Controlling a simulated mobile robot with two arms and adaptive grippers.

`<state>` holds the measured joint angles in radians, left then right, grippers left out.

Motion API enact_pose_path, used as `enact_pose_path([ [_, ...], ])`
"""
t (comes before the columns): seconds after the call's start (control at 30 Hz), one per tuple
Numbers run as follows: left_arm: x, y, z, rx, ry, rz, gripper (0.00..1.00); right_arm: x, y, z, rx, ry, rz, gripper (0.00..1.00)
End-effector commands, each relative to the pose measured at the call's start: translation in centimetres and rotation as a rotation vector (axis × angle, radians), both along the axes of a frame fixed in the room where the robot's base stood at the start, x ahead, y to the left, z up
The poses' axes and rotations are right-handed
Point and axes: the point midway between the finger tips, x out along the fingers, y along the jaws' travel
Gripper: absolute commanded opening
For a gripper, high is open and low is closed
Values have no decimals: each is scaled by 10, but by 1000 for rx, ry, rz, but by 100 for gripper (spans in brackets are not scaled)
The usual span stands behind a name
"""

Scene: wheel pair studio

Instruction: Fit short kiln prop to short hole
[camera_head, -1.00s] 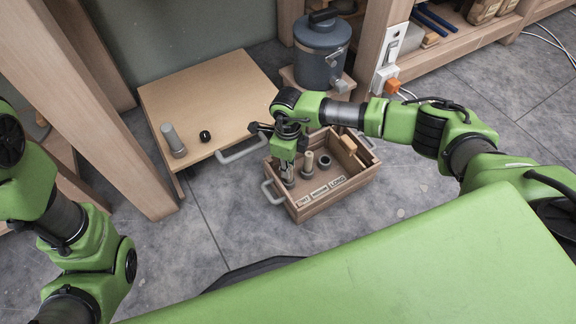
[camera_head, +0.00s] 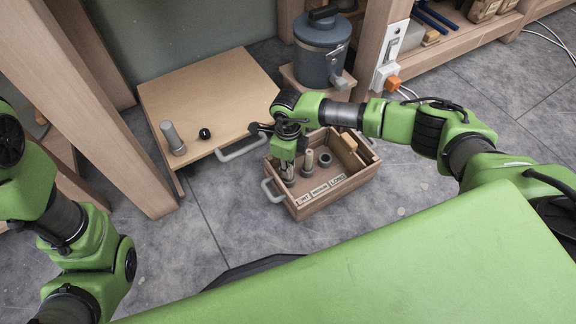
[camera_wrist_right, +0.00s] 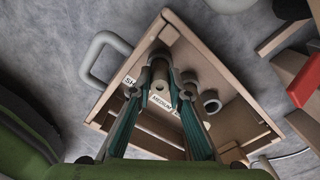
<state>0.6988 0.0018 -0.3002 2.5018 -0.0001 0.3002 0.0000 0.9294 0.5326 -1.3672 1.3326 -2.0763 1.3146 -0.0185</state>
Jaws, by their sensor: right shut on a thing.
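The wooden crate (camera_head: 336,191) stands on the floor, with labels for short, medium and long along its front. My right gripper (camera_head: 287,167) points down over the short end of the crate. It is shut on the short kiln prop, a pale hollow cylinder that shows between the fingers in the right wrist view (camera_wrist_right: 159,87). The fingers hide the short hole, so I cannot tell how deep the prop sits. A pale prop (camera_head: 308,161) stands upright at the medium place. The long place (camera_head: 325,159) is an empty dark ring. My left gripper is out of view.
A low wooden table (camera_head: 217,88) stands behind the crate at left. On it are a tall grey cylinder (camera_head: 172,137) and a small black round thing (camera_head: 205,134). A grey lidded pot (camera_head: 321,52) stands behind the crate. Floor in front is clear.

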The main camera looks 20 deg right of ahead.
Motion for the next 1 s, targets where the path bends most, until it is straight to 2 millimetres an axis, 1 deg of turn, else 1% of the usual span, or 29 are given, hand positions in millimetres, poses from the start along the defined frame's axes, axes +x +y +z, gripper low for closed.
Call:
enact_pose_path([
  [0.03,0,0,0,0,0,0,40,0,0,0,1,-1,0,0],
  [0.07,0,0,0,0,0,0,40,0,0,0,1,-1,0,20],
  [0.1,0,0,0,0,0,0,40,0,0,0,1,-1,0,30],
  [0.13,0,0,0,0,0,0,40,0,0,0,1,-1,0,37],
  [0.43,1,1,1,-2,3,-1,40,0,0,1,0,0,0,37],
  [0.57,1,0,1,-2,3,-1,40,1,0,10,1,-2,1,37],
  [0.67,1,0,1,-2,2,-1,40,2,0,26,2,-3,0,37],
  [0.9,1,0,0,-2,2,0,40,2,0,78,1,-5,0,37],
  [1.0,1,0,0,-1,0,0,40,1,0,96,1,-4,2,37],
])
